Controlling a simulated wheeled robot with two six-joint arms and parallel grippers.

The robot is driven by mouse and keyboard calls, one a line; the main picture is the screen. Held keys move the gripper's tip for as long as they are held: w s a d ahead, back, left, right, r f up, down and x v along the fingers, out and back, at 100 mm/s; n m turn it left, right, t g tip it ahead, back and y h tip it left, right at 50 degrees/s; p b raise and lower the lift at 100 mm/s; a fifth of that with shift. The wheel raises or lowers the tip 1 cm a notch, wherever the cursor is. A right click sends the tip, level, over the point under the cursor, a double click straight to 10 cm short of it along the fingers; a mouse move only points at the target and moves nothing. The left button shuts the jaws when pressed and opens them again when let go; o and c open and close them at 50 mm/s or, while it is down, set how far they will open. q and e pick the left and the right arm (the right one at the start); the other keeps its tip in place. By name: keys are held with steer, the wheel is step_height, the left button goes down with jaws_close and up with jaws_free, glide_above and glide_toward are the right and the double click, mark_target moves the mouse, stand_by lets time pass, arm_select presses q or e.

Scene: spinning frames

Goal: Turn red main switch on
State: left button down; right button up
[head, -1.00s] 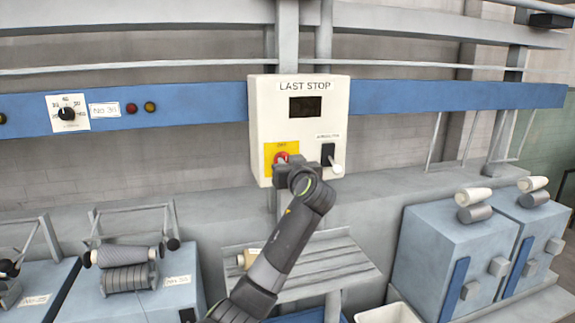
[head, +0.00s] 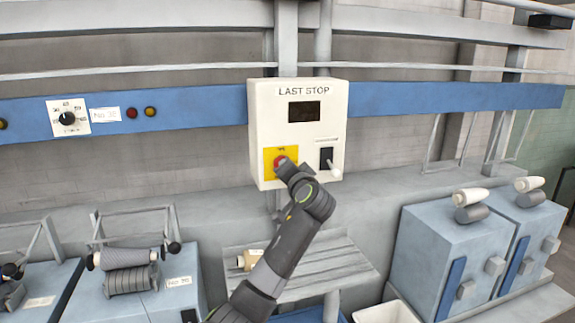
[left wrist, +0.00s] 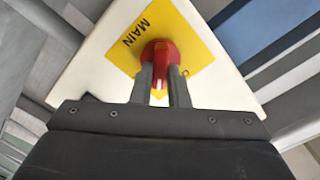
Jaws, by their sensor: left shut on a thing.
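The red main switch (head: 281,161) is a knob on a yellow plate (head: 269,172) at the lower left of the white "LAST STOP" box (head: 260,125). In the left wrist view the red knob (left wrist: 160,54) sits on the yellow plate, which reads "MAIN" (left wrist: 143,30). My left gripper (left wrist: 160,85) has its two fingers on either side of the knob's handle, shut on it. In the head view my left gripper (head: 290,172) covers the lower part of the switch. My right gripper is in neither view.
A dark display (head: 304,111) is on the box, and a black lever switch (head: 327,158) with a white knob is close to the right of my gripper. A slatted grey shelf (head: 335,265) is below. Blue-grey machines (head: 425,245) stand to the right.

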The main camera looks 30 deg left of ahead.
arm_select(q)
steer(key=shift+f+m+p, duration=0.15)
steer(key=shift+m+p, duration=2.4)
steer(key=shift+m, duration=1.55)
steer(key=c, duration=1.4)
jaws_free()
steer(key=shift+w, duration=0.1)
